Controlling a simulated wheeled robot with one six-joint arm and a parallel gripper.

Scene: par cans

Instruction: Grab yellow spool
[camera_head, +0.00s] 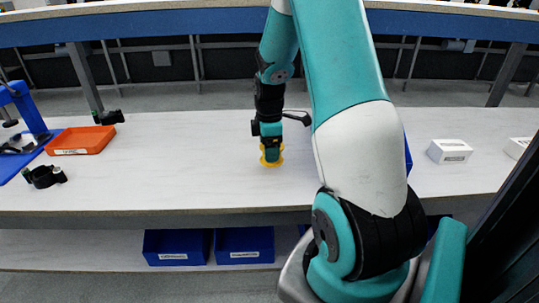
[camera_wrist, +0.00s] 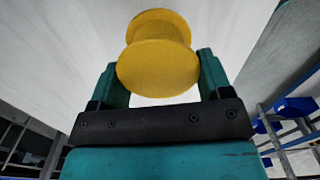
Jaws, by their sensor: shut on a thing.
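The yellow spool (camera_wrist: 158,68) is between the two fingers of my gripper (camera_wrist: 158,82) in the wrist view, with a finger at each side of its near flange. In the head view the spool (camera_head: 271,160) shows as a yellow rim at the tip of my gripper (camera_head: 271,153), over the white bench top (camera_head: 200,175). My gripper is shut on the spool. Most of the spool is hidden by the gripper in the head view. I cannot tell whether the spool touches the bench.
An orange tray (camera_head: 80,141), black clamps (camera_head: 45,176) and a blue stand (camera_head: 28,115) are at the left. White boxes (camera_head: 449,151) are at the right. A blue item is partly hidden behind my arm. Blue bins (camera_head: 244,246) sit on the lower shelf. The bench is clear left of the gripper.

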